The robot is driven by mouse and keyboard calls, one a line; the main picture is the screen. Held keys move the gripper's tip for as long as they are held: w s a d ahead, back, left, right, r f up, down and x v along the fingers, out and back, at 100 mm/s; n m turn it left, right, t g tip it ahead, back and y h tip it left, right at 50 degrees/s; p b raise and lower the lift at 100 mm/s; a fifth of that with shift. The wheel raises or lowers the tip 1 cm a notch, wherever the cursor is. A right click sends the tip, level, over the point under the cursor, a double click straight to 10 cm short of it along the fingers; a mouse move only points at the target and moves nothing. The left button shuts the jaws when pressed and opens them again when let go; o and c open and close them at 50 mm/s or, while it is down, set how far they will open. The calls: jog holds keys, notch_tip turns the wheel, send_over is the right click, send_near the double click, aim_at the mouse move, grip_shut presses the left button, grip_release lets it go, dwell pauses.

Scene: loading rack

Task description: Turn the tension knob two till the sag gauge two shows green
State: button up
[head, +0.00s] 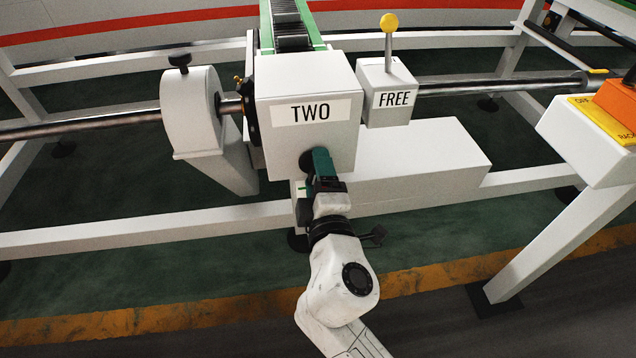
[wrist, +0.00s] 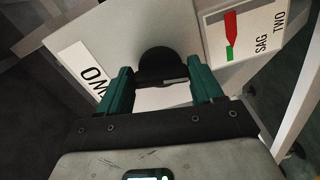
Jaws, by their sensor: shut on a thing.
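The white box marked TWO (head: 305,85) stands in the middle of the head view. In the wrist view, the round black tension knob two (wrist: 157,66) sits on its face. My gripper (wrist: 160,78) has its teal fingers on either side of the knob and is shut on it. In the head view my gripper (head: 322,163) reaches the lower front of the box and hides most of the knob. The sag gauge two (wrist: 247,30) is at the upper right of the wrist view. It has a red and a green part; its exact reading is too small to tell.
A white block marked FREE (head: 392,98) with a yellow-topped lever (head: 389,22) stands right of the box. A round white bearing housing (head: 192,112) is at left. An orange and yellow control box (head: 606,110) is at far right. A low white rail (head: 150,228) runs in front.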

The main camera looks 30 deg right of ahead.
jog(key=shift+f+m+b, duration=0.15)
jog(key=shift+m+b, duration=0.55)
jog(key=shift+m, duration=0.3)
jog(key=o, duration=1)
jog(key=shift+o, duration=0.2)
jog(key=b+v, duration=0.1)
jog(key=v, duration=0.9)
jog(key=shift+s, duration=0.4)
jog(key=shift+a, duration=0.1)
